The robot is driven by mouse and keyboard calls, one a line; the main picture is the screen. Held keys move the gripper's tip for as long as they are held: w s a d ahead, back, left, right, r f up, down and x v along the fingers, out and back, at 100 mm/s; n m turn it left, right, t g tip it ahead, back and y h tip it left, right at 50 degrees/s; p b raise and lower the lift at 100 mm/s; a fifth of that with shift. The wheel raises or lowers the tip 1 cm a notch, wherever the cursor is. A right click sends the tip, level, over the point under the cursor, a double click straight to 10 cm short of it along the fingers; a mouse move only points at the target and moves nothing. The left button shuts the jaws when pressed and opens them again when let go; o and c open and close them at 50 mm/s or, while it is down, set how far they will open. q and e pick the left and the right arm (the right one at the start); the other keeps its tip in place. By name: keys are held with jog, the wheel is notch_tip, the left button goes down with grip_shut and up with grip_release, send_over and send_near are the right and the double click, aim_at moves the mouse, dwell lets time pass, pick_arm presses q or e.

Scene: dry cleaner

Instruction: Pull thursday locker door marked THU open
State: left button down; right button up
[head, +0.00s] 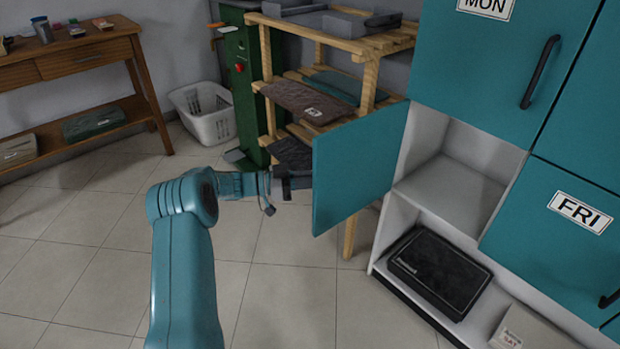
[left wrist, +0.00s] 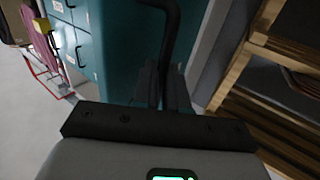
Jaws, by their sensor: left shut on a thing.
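A teal locker door (head: 355,165) stands swung wide open, with its inner face towards the head camera. Its THU label cannot be read in either view. The open locker compartment (head: 450,185) to its right looks empty. My left gripper (head: 287,184) is at the door's outer side, near its free left edge. In the left wrist view, its fingers (left wrist: 162,88) are shut on the black bar handle (left wrist: 172,35). The door hides the handle in the head view. My right gripper is in neither view.
Closed MON (head: 490,60) and FRI (head: 560,240) doors are at the right. A wooden rack (head: 350,120) with folded clothes stands behind the door. A white basket (head: 205,112) is further back. Tiled floor is clear at left.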

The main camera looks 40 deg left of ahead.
pick_arm(q)
jog(key=shift+w+d, duration=0.15)
jog(key=c, duration=1.2)
grip_release()
jog(key=shift+o, duration=0.2)
jog(key=shift+w+f, duration=0.1)
jog(key=shift+w, duration=0.05)
jog(key=shift+s, duration=0.2)
jog(key=p+v, duration=0.1)
jog(key=v, duration=1.5)
jog(key=shift+a+p, duration=0.25)
jog(key=shift+p, duration=0.15)
jog(key=shift+s, duration=0.15)
